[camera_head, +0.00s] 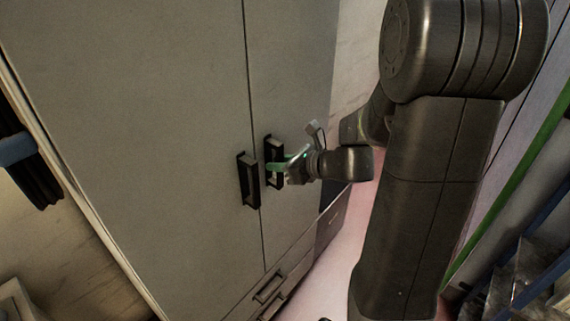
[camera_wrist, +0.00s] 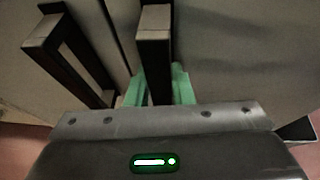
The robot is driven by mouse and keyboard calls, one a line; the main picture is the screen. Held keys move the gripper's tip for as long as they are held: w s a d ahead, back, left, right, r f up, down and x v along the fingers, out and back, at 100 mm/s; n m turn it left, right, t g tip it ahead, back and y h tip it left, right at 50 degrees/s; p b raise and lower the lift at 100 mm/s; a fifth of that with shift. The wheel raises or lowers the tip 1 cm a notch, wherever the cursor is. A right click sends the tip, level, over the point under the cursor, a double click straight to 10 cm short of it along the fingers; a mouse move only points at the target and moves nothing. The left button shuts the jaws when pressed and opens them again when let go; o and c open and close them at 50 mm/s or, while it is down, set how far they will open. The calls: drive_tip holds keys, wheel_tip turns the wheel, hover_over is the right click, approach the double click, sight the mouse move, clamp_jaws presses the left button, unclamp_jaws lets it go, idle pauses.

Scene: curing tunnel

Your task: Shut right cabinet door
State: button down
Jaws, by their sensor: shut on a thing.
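The right cabinet door (camera_head: 292,82) is a pale grey panel standing beside the left door (camera_head: 170,110), with a narrow seam between them. The two doors look about flush in the head view. The right door has a dark bar handle (camera_head: 270,150), which also shows in the wrist view (camera_wrist: 154,50). My gripper (camera_head: 274,167) has green fingertips at this handle. In the wrist view the green fingers (camera_wrist: 158,84) sit on either side of the bar, shut on it. The lower part of the handle is hidden by my gripper.
The left door's dark handle (camera_head: 248,180) stands close beside the gripper. Drawers (camera_head: 268,290) with a handle lie below the doors. A pinkish floor (camera_head: 345,255) is open right of the cabinet. A green-edged frame and blue rails (camera_head: 545,290) stand at the far right.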

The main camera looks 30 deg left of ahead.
drive_tip(key=shift+a+r, duration=0.1)
drive_tip(key=c, duration=1.3)
unclamp_jaws()
drive_tip(key=shift+a, duration=0.15)
drive_tip(key=v, duration=1.3)
drive_tip(key=shift+d, duration=0.4)
drive_tip(key=shift+a, duration=0.1)
drive_tip(key=x, duration=1.3)
drive_tip(key=shift+a, duration=0.2)
drive_tip(key=shift+d, duration=0.5)
